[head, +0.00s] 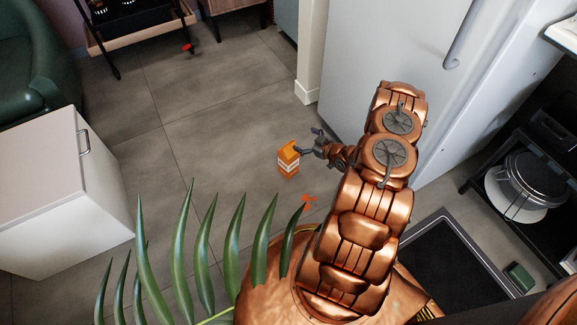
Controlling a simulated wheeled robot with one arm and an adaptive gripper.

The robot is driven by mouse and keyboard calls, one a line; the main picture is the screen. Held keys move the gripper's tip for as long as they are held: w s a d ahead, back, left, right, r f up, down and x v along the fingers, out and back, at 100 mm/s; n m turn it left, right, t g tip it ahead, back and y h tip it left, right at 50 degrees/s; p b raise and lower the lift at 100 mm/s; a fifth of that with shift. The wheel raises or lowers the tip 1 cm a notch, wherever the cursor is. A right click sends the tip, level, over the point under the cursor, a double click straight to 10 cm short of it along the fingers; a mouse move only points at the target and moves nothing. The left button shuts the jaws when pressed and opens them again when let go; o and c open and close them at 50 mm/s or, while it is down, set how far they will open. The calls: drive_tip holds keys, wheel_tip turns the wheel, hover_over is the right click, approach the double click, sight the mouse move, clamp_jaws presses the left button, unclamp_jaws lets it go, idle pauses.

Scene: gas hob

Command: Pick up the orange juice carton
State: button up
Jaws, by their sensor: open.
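The orange juice carton (288,163) is a small orange box with a white band. It appears to stand upright on the grey tiled floor, near the middle of the head view. My gripper (306,142) is open, just to the right of and above the carton in the picture. One dark finger reaches close to the carton's top right edge. I cannot tell whether it touches. Nothing is seen between the fingers.
A white fridge (375,60) stands behind my arm at the right. A white cabinet (50,190) is at the left. Green plant leaves (205,245) cross the foreground. A black shelf (525,165) with pots is at far right. The floor left of the carton is clear.

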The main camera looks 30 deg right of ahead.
sight(295, 156)
drive_tip(key=s+a+f+t+b, duration=0.1)
drive_tip(key=f, duration=0.1)
drive_tip(key=s+a+f+m+t+b, duration=0.1)
drive_tip(key=s+f, duration=0.1)
drive_tip(key=s+a+f+t+b, duration=0.1)
drive_tip(key=f+b, duration=0.1)
drive_tip(key=shift+s+a+f+y, duration=0.15)
drive_tip(key=shift+a+f+y, duration=0.15)
drive_tip(key=shift+f, duration=0.1)
drive_tip(key=shift+s+a+f+m+t+b, duration=0.1)
drive_tip(key=shift+s+a+m+t+b, duration=0.15)
drive_tip(key=shift+m+t+b, duration=0.2)
drive_tip(key=shift+w+a+b, duration=0.25)
drive_tip(key=shift+w+b, duration=0.05)
drive_tip(key=shift+w, duration=0.5)
drive_tip(key=shift+w+a+b, duration=0.2)
drive_tip(key=shift+w+b, duration=0.1)
drive_tip(key=shift+w, duration=0.45)
drive_tip(key=shift+w+a+r+b, duration=0.1)
drive_tip(key=shift+w+a+b, duration=0.2)
drive_tip(key=shift+w, duration=0.4)
drive_tip(key=shift+w+a+r+b, duration=0.15)
drive_tip(key=shift+w+b, duration=0.25)
drive_tip(key=shift+w, duration=0.35)
drive_tip(key=shift+w+a+r+b, duration=0.1)
drive_tip(key=shift+w+b, duration=0.25)
drive_tip(key=shift+w, duration=0.35)
drive_tip(key=shift+c, duration=0.4)
clamp_jaws()
